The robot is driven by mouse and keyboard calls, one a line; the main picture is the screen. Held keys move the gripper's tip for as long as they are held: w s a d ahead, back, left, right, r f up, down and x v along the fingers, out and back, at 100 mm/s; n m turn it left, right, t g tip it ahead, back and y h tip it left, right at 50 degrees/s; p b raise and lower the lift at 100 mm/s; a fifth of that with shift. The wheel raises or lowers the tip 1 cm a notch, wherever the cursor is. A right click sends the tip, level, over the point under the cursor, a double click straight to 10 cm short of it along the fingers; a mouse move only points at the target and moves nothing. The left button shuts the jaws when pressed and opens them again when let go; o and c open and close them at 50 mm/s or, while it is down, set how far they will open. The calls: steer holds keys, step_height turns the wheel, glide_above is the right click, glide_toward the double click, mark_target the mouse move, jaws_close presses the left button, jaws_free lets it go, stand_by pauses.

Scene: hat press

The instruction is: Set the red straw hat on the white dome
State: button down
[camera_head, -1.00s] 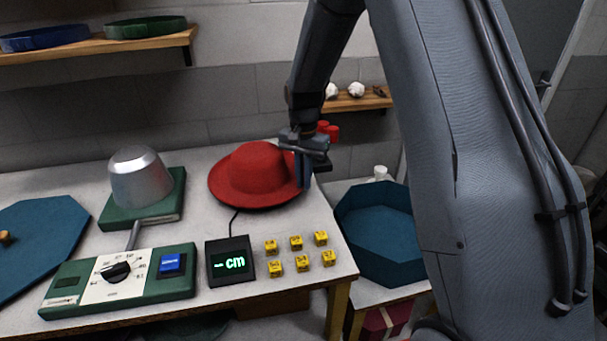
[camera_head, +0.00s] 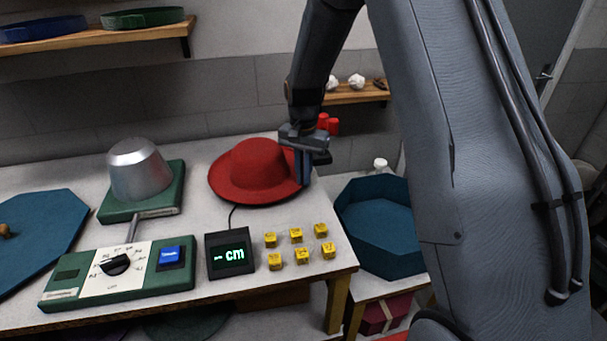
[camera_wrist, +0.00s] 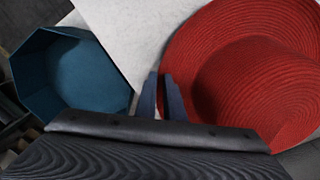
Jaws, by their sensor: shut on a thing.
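The red straw hat (camera_head: 256,168) rests crown up on the light table, at the back right part of it. My gripper (camera_head: 304,178) is at the hat's right edge, pointing down, and is shut on the brim. In the wrist view the fingers (camera_wrist: 166,100) meet the near edge of the red hat (camera_wrist: 262,78). The dome (camera_head: 139,170) stands on a green base to the left of the hat. It looks silvery grey metal here, and it is bare. It is not in the wrist view.
A green control box with a dial (camera_head: 118,270) and a small cm display (camera_head: 230,253) stand in front, with several yellow cubes (camera_head: 297,236) beside them. A blue octagonal bin (camera_head: 378,205) is right of the table. A blue lid-like board (camera_head: 45,235) lies far left.

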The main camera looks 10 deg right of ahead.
steer(key=shift+f, duration=0.45)
steer(key=c, duration=1.8)
jaws_free()
step_height(320, 180, up, 7)
steer(key=shift+r+b, duration=0.15)
steer(key=shift+b, duration=0.85)
steer(key=shift+s+r, duration=0.2)
steer(key=shift+s, duration=0.05)
steer(key=s+n, duration=0.2)
steer(key=s, duration=0.6)
steer(key=s+d+f+n, duration=0.1)
steer(key=s+n, duration=0.2)
steer(key=s, duration=0.5)
steer(key=s+d+f+n+t, duration=0.1)
steer(key=s+n, duration=0.1)
steer(key=s, duration=0.7)
steer(key=shift+d+f, duration=0.25)
